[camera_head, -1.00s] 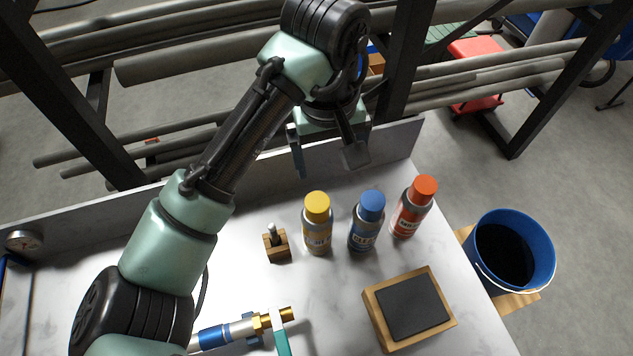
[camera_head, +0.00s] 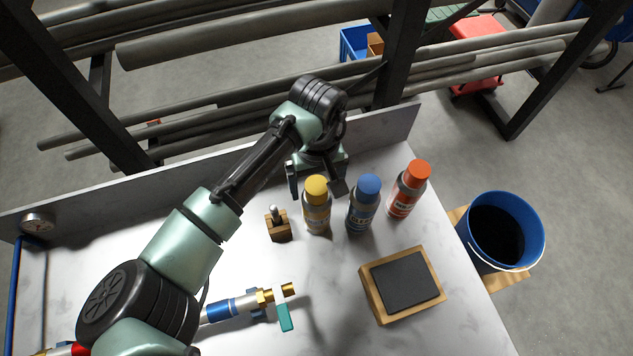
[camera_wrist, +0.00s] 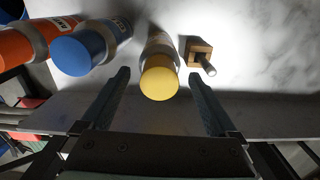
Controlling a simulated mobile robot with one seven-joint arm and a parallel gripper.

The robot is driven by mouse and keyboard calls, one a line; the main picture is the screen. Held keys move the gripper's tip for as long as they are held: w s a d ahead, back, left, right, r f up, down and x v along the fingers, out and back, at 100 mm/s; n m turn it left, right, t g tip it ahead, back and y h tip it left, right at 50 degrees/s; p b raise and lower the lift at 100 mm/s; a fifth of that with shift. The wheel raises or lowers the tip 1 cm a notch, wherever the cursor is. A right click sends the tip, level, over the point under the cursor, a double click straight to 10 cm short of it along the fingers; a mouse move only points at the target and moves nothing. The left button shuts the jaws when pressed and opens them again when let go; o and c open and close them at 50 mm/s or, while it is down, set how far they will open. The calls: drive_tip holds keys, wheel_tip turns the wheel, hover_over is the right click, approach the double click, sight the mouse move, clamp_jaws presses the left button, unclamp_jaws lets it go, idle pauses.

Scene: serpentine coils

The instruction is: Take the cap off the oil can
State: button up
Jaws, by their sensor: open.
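Three capped cans stand upright in a row on the bench: one with a yellow cap (camera_head: 316,186), one with a blue cap (camera_head: 369,184) and one with an orange cap (camera_head: 417,171). I cannot read the labels well enough to tell for certain which is oil. My gripper (camera_head: 315,191) is open and empty behind the yellow-capped can. In the wrist view, the yellow cap (camera_wrist: 159,83) shows between the two spread fingers (camera_wrist: 158,76), with a gap on both sides. The blue cap (camera_wrist: 78,54) lies outside the left finger.
A small wooden block with a metal pin (camera_head: 278,228) stands close left of the yellow-capped can. A low wall (camera_head: 392,126) runs behind.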

drive_tip(key=shift+f, duration=0.65)
drive_tip(key=c, duration=1.4)
drive_tip(key=shift+r, duration=0.1)
